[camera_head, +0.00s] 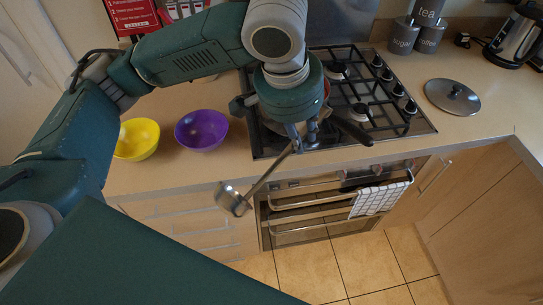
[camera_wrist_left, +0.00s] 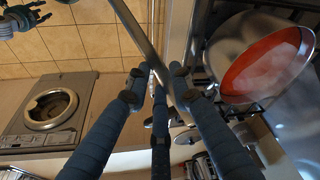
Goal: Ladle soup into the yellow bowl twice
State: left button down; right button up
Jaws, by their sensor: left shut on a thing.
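The yellow bowl (camera_head: 138,139) stands on the counter at the left, its left side partly covered by my left arm. My left gripper (camera_head: 303,139) is shut on the handle of a metal ladle (camera_head: 233,199), beside the hob's front edge. The ladle is tilted, its cup hanging down to the left in front of the counter edge. The soup pot (camera_wrist_left: 226,45) with red soup (camera_wrist_left: 262,68) shows in the left wrist view beside the gripper; in the head view my gripper hides most of it. My right gripper (camera_wrist_left: 22,16) seems to show at the wrist view's corner, its fingers unclear.
A purple bowl (camera_head: 202,130) stands between the yellow bowl and the hob (camera_head: 355,95). A pot lid (camera_head: 452,96) lies right of the hob. Canisters (camera_head: 405,33) and a kettle (camera_head: 511,38) stand at the back right. A checked towel (camera_head: 379,199) hangs on the oven.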

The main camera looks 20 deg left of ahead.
pick_arm(q)
jog(key=w+r+m+t+h+p, duration=0.4)
jog(key=w+r+m+h, duration=0.5)
jog(key=w+r, duration=0.95)
jog(key=w+a+r+n+t+h, duration=0.1)
jog(key=w+a+n+t+h, duration=0.15)
jog(key=w+a, duration=0.3)
notch_tip(320, 180, down, 12)
jog(key=b, duration=0.9)
jog(key=shift+s+a+f+h, duration=0.25)
jog(key=shift+s+h, duration=0.1)
jog(key=shift+s, duration=0.1)
jog(key=shift+r+m+g, duration=0.1)
jog(key=shift+m+g, duration=0.15)
notch_tip(320, 180, up, 11)
jog(key=p, duration=0.5)
jog(key=shift+r+p, duration=0.2)
jog(key=shift+p, duration=0.2)
